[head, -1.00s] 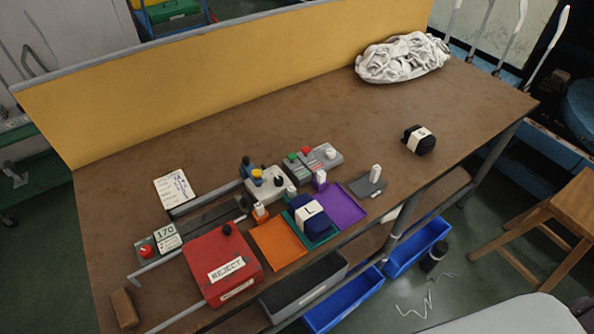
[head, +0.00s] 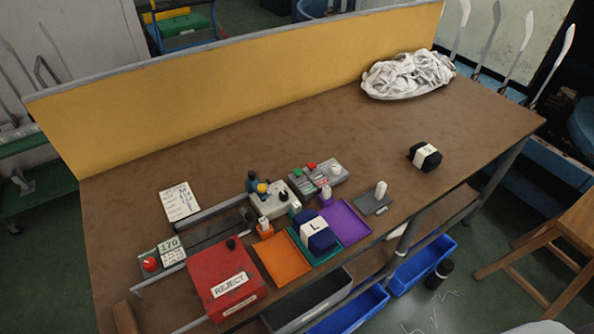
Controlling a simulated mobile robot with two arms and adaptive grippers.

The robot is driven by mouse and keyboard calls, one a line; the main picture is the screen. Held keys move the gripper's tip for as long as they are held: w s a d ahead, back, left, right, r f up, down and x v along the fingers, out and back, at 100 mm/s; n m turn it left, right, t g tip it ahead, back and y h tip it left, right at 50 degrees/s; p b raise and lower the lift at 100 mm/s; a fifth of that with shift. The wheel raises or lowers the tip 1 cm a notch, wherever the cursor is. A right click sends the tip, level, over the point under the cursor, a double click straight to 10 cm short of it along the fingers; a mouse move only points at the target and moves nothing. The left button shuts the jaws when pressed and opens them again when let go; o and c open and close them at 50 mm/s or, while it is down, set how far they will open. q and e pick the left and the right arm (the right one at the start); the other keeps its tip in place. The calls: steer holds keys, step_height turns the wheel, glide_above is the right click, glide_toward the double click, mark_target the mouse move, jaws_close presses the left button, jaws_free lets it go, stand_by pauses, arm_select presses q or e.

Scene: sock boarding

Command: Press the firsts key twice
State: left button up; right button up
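A grey box (head: 330,177) with a green key (head: 297,174), a red key (head: 312,166) and a pale part at its right end stands near the middle of the table. I cannot read any label on it, so I cannot tell which key is the firsts key. A small grey plate with a white knob (head: 380,190) lies to its right. A pale box with a yellow knob (head: 262,189) and a black knob stands to its left. Neither of my grippers is in view.
A red REJECT box (head: 215,268), an orange tray (head: 283,260), a teal tray holding a dark bundle banded L (head: 317,237), and a purple tray (head: 347,221) line the front. A black banded bundle (head: 424,157) and a white heap (head: 407,74) lie right.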

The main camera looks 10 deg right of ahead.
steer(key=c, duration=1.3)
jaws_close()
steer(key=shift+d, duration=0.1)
